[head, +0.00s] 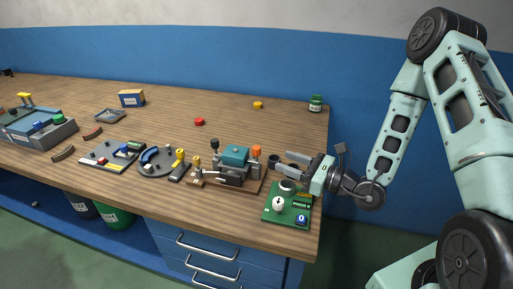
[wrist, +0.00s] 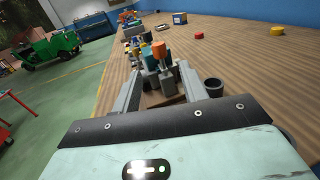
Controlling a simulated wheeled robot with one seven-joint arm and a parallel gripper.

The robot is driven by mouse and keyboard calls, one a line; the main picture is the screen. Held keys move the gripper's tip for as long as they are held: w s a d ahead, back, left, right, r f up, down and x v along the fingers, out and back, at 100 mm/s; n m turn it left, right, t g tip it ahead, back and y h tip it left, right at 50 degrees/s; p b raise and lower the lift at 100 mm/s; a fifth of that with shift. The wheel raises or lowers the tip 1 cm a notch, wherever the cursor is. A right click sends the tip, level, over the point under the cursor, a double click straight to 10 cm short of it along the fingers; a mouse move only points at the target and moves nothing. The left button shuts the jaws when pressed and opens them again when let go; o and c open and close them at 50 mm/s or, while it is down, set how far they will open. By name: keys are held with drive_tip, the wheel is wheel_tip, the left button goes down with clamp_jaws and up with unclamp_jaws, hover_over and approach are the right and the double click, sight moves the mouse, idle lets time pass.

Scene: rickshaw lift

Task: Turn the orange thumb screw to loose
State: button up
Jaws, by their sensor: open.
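The orange thumb screw (head: 256,150) stands upright at the right end of a clamp fixture with a teal block (head: 235,155) on a wooden base. In the wrist view the orange thumb screw (wrist: 159,50) shows ahead, between and beyond my fingers, with the teal block behind it to the left. My gripper (head: 281,160) is open, just right of the fixture, its two fingers pointing left toward it. In the wrist view my gripper (wrist: 160,90) has one finger on each side of the fixture's near end. I see no contact with the screw.
A green board (head: 288,213) with a white knob lies in front of my gripper. A round dial plate (head: 158,163) lies left of the fixture. The table behind is mostly clear.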

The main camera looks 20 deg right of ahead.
sight(257, 150)
drive_tip(key=p+x, duration=0.2)
drive_tip(key=x, duration=0.8)
drive_tip(key=shift+w+a, duration=0.2)
clamp_jaws()
